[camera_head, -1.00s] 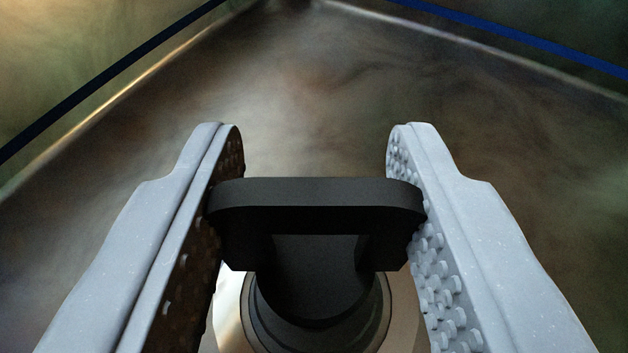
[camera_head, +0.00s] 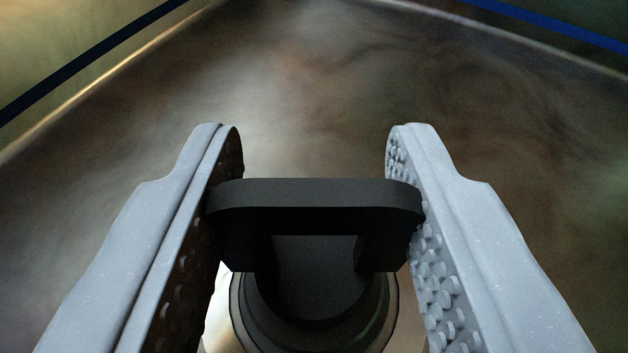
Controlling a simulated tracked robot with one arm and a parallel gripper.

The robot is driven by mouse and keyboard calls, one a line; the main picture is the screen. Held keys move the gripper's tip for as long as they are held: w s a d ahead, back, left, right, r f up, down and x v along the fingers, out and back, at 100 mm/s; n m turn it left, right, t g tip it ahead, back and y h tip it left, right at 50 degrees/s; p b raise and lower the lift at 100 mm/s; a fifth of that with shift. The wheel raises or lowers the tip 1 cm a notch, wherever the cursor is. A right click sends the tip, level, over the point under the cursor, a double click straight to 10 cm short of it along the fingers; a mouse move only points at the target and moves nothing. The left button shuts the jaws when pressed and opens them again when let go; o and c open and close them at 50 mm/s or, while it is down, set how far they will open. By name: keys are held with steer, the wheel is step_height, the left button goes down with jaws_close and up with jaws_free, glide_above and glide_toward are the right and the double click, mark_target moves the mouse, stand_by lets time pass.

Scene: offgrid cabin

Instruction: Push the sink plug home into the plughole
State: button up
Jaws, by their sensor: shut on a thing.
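The black sink plug (camera_head: 315,288) has a wide handle bar across its top. My gripper (camera_head: 314,195) is shut on the two ends of this handle, one studded pad at each side. The plug's round body hangs below the handle. The metal ring of the plughole (camera_head: 217,322) shows under and around the plug at the bottom of the view. The plug hides the hole itself, so I cannot tell how deep the plug sits.
The brownish, blurry-reflecting metal sink floor (camera_head: 320,90) lies bare ahead. Its walls rise at the upper left (camera_head: 70,40) and upper right, each with a dark blue stripe. The floor around my gripper is clear.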

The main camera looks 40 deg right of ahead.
stand_by(0.3)
steer(key=shift+r+p, duration=0.35)
steer(key=shift+r, duration=0.3)
steer(key=shift+f, duration=0.75)
stand_by(1.5)
steer(key=o, duration=1.1)
steer(key=shift+c, duration=0.2)
